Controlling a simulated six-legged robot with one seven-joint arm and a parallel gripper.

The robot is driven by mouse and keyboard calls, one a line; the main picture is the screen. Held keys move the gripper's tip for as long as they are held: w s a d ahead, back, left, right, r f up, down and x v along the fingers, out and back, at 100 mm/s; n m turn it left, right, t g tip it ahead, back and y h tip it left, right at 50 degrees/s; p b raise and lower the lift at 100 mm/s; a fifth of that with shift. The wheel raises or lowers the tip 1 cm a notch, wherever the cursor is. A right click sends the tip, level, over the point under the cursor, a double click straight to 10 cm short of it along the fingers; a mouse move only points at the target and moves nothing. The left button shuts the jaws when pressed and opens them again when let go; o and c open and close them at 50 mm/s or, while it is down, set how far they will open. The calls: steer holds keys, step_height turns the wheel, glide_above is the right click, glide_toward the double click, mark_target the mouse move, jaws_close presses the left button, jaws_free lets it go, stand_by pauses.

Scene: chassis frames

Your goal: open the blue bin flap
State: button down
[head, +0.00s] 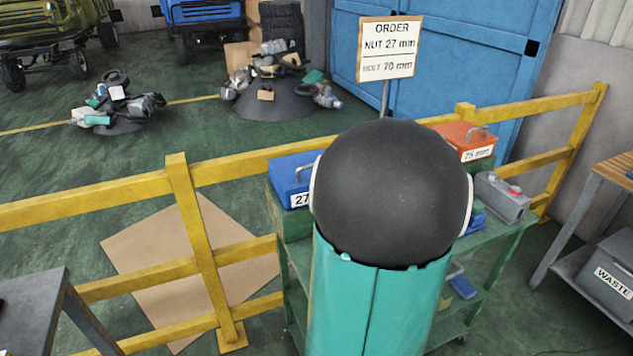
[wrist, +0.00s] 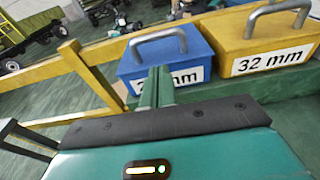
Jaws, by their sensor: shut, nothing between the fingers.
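The blue bin (head: 290,177) stands on the left end of the green cart in the head view, partly hidden by my arm. The wrist view shows the blue bin (wrist: 195,62) with a grey bar handle (wrist: 160,38) on its sloping flap, which looks closed. A white label on its front is partly covered by my fingers; "27" shows in the head view. My gripper (wrist: 157,83) is shut and empty, with its green fingers in front of the bin's label, below the handle. I cannot tell whether they touch the bin. The head view does not show the fingers.
A yellow bin marked 32 mm (wrist: 262,40) stands right of the blue one. A yellow railing (head: 240,168) runs behind the cart (head: 500,240). An order sign (head: 389,48) stands behind.

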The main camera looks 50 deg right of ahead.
steer(key=x, duration=0.9)
steer(key=shift+w, duration=0.2)
steer(key=shift+r, duration=0.15)
steer(key=shift+w+r+y, duration=0.1)
steer(key=shift+r+y, duration=0.2)
